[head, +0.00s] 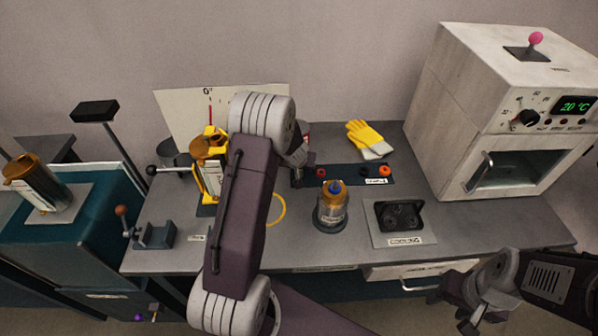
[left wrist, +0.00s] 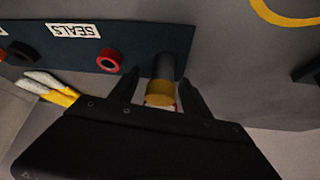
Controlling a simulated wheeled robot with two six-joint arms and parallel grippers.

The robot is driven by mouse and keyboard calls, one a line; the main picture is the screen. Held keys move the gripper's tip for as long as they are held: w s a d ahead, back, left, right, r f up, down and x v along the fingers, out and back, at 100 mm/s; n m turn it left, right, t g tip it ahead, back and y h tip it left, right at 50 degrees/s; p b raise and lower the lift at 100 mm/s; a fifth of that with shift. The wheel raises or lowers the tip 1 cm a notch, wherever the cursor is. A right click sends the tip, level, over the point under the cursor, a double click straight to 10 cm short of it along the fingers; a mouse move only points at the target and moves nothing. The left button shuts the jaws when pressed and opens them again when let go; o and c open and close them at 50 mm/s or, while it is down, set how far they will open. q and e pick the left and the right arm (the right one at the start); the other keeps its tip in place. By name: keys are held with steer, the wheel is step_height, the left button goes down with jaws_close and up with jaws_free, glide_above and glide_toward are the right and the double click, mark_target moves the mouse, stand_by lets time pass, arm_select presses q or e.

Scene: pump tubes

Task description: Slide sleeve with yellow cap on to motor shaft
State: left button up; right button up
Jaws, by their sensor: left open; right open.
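In the left wrist view, a dark cylinder with a yellow-gold end (left wrist: 160,95), which looks like the capped sleeve, stands at the edge of the dark mat. My left gripper (left wrist: 160,90) is open, with one finger on each side of it; I cannot tell whether they touch. In the head view my left arm hides most of the sleeve, and the left gripper (head: 298,155) is partly seen. A silver unit with a gold top and blue tip (head: 333,205) stands mid-table; I cannot tell if it is the motor. My right gripper (head: 468,322) is open and empty at lower right.
The seals mat (head: 345,175) carries red and black rings. Yellow gloves (head: 369,139) lie behind it. A brown-capped cylinder in a yellow stand (head: 207,165) is left of my arm. A black-welled plate (head: 400,215) and a white oven (head: 500,105) are on the right.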

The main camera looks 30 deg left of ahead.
arm_select(q)
jaws_close()
steer(key=shift+r, duration=0.1)
